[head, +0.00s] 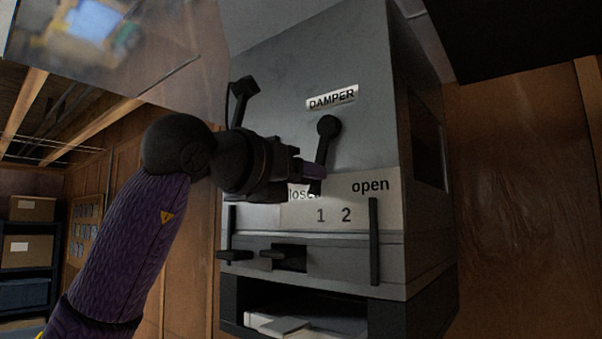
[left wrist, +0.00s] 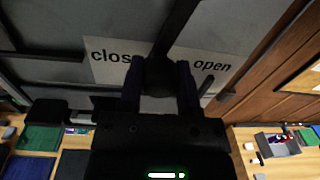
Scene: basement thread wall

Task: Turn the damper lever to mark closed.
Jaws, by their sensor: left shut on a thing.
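The damper lever (head: 326,140) is a dark arm with a round pivot, under the DAMPER label (head: 332,98) on a grey metal cabinet (head: 290,75). It hangs down, leaning slightly left. A pale scale plate (head: 350,215) below it reads closed at left, 1 and 2 in the middle, and open at right. My left gripper (head: 314,173) is shut on the lever's lower end and partly hides the closed mark. In the left wrist view the lever (left wrist: 176,28) runs between both fingers, between the closed (left wrist: 110,56) and open (left wrist: 211,65) words. My right gripper is not in view.
A second dark lever (head: 242,95) stands at the cabinet's upper left. Dark handles (head: 374,240) and an open slot (head: 290,257) lie below the scale. Wooden wall (head: 520,200) is at right; shelves with boxes (head: 30,250) stand far left.

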